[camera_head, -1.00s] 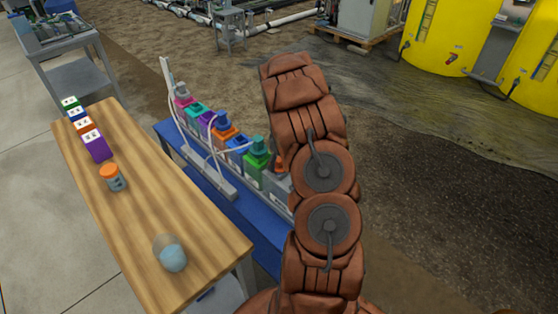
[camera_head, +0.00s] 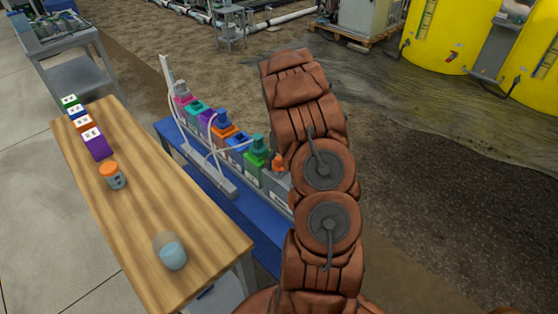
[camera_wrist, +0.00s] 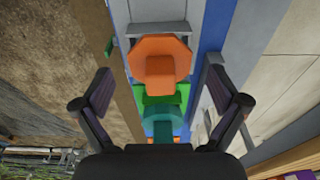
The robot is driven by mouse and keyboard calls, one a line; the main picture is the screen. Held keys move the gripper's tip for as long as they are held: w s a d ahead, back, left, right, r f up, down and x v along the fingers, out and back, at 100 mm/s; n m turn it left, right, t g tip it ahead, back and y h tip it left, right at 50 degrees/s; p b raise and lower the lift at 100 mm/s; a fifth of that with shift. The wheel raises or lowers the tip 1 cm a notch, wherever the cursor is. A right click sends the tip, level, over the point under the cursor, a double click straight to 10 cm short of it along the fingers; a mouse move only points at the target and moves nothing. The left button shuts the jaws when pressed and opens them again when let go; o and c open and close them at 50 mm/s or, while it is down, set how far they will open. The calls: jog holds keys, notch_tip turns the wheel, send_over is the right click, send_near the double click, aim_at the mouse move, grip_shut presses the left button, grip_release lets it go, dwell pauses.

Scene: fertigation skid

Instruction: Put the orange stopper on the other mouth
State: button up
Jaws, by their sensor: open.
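The orange stopper (camera_wrist: 160,58) shows in the wrist view with a broad flange and a raised grip. It sits at the grey container (camera_wrist: 158,10), and part of it shows in the head view (camera_head: 278,160) beside my arm. My gripper (camera_wrist: 160,78) is open and empty, its two fingers spread to either side of the stopper, apart from it. No other open mouth can be made out clearly. In the head view my gripper is hidden by my arm.
A green container (camera_head: 253,172) with a teal stopper (camera_head: 259,145) stands next to the grey one, in a row of coloured containers on a blue bench (camera_head: 240,211). A wooden table (camera_head: 140,205) holds an orange-lidded jar (camera_head: 114,176) and a glass vessel (camera_head: 171,255).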

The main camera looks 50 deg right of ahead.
notch_tip(320, 180, up, 12)
jog(key=s, duration=0.1)
jog(key=shift+s+f, duration=0.25)
dwell(0.4)
jog(key=s+a+r, duration=0.2)
jog(key=a+r, duration=0.2)
jog(key=a, duration=0.4)
jog(key=s+a+r+g, duration=0.1)
jog(key=s+a+r, duration=0.25)
jog(key=a, duration=0.35)
jog(key=s+a+r, duration=0.2)
jog(key=a+r, duration=0.2)
jog(key=a, duration=0.4)
jog(key=s+a+r+g, duration=0.1)
jog(key=s+a, duration=0.6)
jog(key=s, duration=0.3)
jog(key=s+a+r+g, duration=0.1)
jog(key=s+a, duration=0.6)
jog(key=s, duration=0.4)
jog(key=shift+a+r, duration=0.3)
jog(key=shift+s, duration=0.1)
